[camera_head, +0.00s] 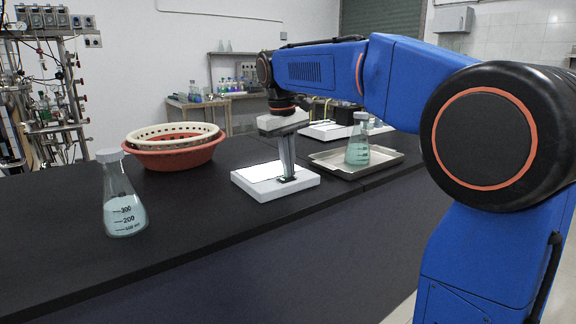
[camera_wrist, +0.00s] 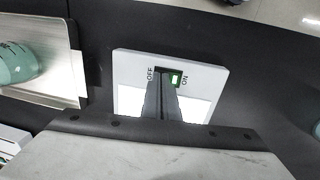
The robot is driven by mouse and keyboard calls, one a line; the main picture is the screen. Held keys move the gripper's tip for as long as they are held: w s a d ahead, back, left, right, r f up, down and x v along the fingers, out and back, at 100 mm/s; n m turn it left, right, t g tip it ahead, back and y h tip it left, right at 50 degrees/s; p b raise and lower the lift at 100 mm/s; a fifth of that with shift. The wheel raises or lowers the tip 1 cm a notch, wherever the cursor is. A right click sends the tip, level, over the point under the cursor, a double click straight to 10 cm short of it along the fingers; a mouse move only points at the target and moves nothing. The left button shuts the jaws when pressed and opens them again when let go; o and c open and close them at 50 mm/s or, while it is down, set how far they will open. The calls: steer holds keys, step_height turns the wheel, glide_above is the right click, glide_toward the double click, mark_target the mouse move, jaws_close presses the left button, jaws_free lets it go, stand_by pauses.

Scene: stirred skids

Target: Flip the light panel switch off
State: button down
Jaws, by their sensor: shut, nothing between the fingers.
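The light panel (camera_head: 262,190) is a low white box on the black bench, with a bright white top face. It also shows in the wrist view (camera_wrist: 207,75). Its switch (camera_wrist: 175,79) sits in a dark recess between the printed words OFF on the left and ON on the right, and green shows on the ON side. My gripper (camera_head: 287,177) points down over the switch, its fingers shut and empty. In the wrist view the fingertips (camera_wrist: 162,78) cover part of the switch. I cannot tell whether they touch it.
A metal tray (camera_head: 385,160) holding a flask (camera_head: 358,150) stands close to the panel's right. Another flask (camera_head: 123,212) stands at the bench's left front. A red basin (camera_head: 175,157) with a cream colander (camera_head: 165,139) lies behind. Bench between left flask and panel is clear.

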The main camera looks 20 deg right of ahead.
mark_target(281, 180)
steer(key=shift+d+f, duration=0.1)
steer(key=shift+f, duration=0.4)
steer(key=shift+s+a, duration=0.15)
steer(key=shift+a, duration=0.2)
steer(key=shift+s+a, duration=0.15)
steer(key=shift+a, duration=0.25)
steer(key=shift+a+r, duration=0.1)
steer(key=shift+r, duration=0.45)
step_height(281, 180, up, 14)
steer(key=shift+s+a+f, duration=0.2)
steer(key=shift+a, duration=0.25)
